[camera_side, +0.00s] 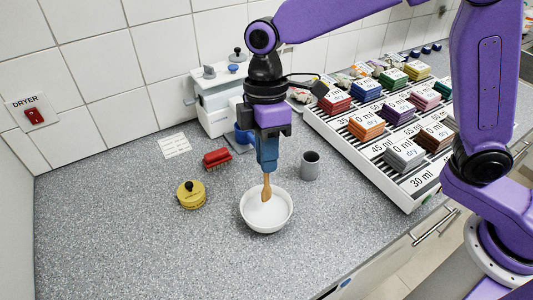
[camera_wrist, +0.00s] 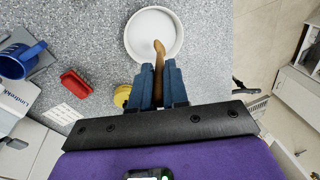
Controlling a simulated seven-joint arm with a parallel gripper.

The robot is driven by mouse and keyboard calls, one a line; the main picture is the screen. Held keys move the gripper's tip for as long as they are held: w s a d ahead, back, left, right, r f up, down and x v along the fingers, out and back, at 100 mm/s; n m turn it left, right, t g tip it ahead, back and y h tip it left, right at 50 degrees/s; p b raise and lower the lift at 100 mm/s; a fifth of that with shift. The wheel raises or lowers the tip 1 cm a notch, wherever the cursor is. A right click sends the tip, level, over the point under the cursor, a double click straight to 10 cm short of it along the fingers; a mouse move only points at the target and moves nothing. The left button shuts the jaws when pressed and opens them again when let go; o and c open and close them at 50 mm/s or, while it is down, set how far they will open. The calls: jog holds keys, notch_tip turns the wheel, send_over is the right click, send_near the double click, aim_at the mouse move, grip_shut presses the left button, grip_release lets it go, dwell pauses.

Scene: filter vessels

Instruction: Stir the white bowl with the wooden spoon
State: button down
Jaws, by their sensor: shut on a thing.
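The white bowl (camera_side: 281,221) stands upright on the grey speckled counter below my gripper, and it also shows at the top of the wrist view (camera_wrist: 138,32). My gripper (camera_side: 267,165) has blue fingers pointing down above the bowl. It is shut on the wooden spoon (camera_side: 266,190), held roughly upright with its lower end inside the bowl's outline. In the wrist view the spoon (camera_wrist: 159,58) sits between the two fingers, and its end reaches over the bowl's near part. I cannot tell whether it touches the bowl's bottom.
A grey cup (camera_side: 310,165) stands close to the bowl's right. A yellow round timer (camera_side: 190,195) and a red brush (camera_side: 216,158) lie to the left. A white rack (camera_side: 400,190) of coloured blocks fills the right. The counter's front left is clear.

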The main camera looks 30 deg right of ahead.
jog(key=shift+s+a+v, duration=0.1)
jog(key=shift+s+v, duration=0.1)
jog(key=shift+v, duration=0.9)
jog(key=shift+s+a+v, duration=0.15)
jog(key=shift+s+v, duration=0.05)
jog(key=shift+v, duration=0.9)
jog(key=w+d+m+t+y, duration=0.1)
jog(key=w+d+m, duration=0.35)
jog(key=d, duration=0.35)
jog(key=w+d+m+t, duration=0.1)
jog(key=w+d+m, duration=0.3)
jog(key=d+m, duration=0.3)
jog(key=d+f+m+t, duration=0.1)
jog(key=d+m, duration=0.6)
jog(key=d, duration=0.9)
jog(key=shift+w+d+f+m, duration=0.15)
jog(key=shift+d+f+m, duration=0.25)
jog(key=shift+f, duration=0.15)
